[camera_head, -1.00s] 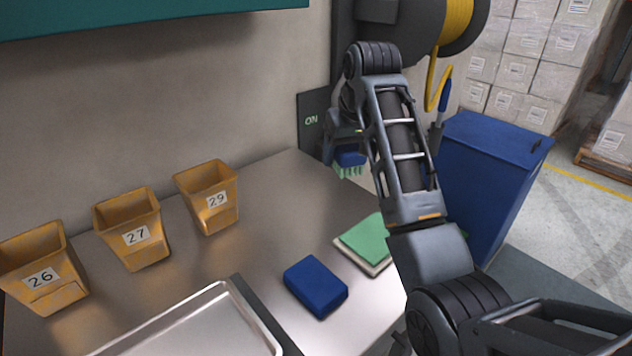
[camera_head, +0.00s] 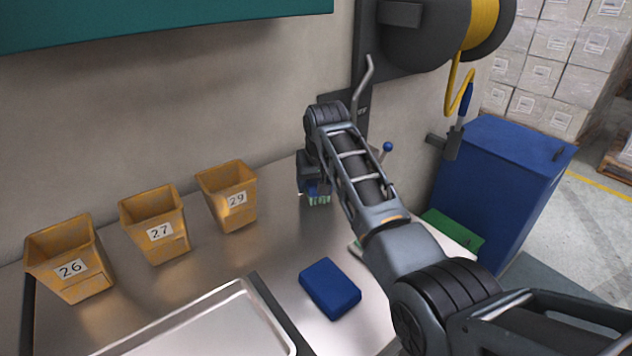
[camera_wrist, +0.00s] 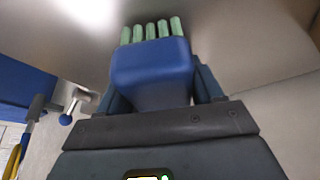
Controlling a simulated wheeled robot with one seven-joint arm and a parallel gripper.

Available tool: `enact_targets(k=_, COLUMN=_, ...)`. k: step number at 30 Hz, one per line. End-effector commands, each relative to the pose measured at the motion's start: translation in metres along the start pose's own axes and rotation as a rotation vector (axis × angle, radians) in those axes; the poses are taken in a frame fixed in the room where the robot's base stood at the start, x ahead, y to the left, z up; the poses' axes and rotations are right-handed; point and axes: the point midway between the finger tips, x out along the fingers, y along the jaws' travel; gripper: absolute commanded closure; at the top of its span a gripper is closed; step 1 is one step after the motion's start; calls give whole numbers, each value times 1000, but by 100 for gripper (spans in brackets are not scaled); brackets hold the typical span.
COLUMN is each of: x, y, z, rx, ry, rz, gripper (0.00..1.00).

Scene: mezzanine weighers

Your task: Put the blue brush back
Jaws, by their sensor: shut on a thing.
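The blue brush (camera_head: 318,198) with pale green bristles is between the jaws of my gripper (camera_head: 310,182), at the back of the steel bench near the wall. In the wrist view the blue brush (camera_wrist: 152,75) fills the middle, its bristles pointing away from my gripper (camera_wrist: 160,95), which is shut on its body. In the head view the bristles point down, and I cannot tell whether they touch the bench. My gripper and forearm partly hide the brush and the wall behind.
Yellow bins 26 (camera_head: 70,268), 27 (camera_head: 160,232) and 29 (camera_head: 235,198) stand left. A metal tray (camera_head: 205,325) and blue block (camera_head: 330,288) lie in front. A blue-knobbed lever (camera_head: 387,147), grey bent bar (camera_head: 366,85), hose reel (camera_head: 430,35) and blue cabinet (camera_head: 505,190) are right.

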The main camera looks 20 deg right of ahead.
Motion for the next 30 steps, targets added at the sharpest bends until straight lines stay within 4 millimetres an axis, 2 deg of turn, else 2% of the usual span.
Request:
enact_targets(k=13, x=8, y=0, z=4, rx=0, ry=0, rz=0, gripper=62)
enact_targets(k=14, x=8, y=0, z=4, rx=1, ry=0, rz=0, gripper=33)
enact_targets(k=21, x=8, y=0, z=4, rx=1, ry=0, rz=0, gripper=10)
enact_targets(k=30, x=5, y=0, z=2, rx=1, ry=1, rz=0, gripper=8)
